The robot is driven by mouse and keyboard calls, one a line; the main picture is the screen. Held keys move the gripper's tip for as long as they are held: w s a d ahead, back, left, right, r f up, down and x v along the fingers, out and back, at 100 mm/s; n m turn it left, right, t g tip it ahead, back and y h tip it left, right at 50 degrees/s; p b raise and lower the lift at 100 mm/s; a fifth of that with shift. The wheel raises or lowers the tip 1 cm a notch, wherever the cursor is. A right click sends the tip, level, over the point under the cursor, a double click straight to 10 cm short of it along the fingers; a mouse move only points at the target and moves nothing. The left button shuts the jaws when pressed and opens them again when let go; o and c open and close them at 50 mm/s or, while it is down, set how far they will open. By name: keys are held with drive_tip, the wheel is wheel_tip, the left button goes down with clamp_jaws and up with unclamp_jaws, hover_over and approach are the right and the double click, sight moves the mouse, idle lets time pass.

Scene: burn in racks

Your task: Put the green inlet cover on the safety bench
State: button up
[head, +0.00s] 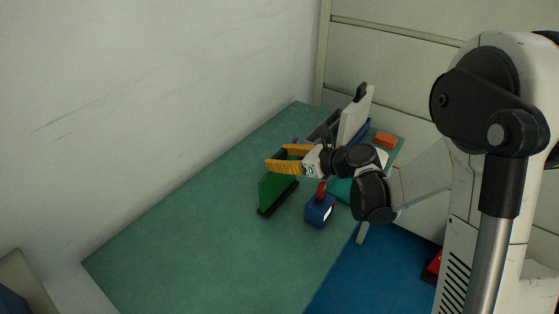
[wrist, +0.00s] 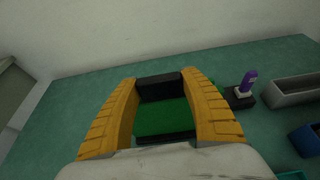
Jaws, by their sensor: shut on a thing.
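The green inlet cover (head: 272,188) is a green panel with black edging. In the head view it stands out below my gripper, over the green-topped bench (head: 210,220). My gripper (head: 276,156) has yellow fingers and is shut on the cover. In the wrist view the green face (wrist: 162,117) and a black end piece lie between the two fingers (wrist: 161,80). The cover's lower black edge is at or close to the bench top; I cannot tell whether it touches. I take the green-topped bench as the safety bench, but no label shows.
A blue block with a red loop (head: 318,212) stands right of the cover. A purple-topped item (wrist: 247,82) and a grey tray (wrist: 290,90) are farther along. A white upright panel (head: 353,120) and an orange block (head: 385,140) are at the back. The near-left bench is clear.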

drive_tip(key=shift+r, duration=0.15)
drive_tip(key=o, duration=1.4)
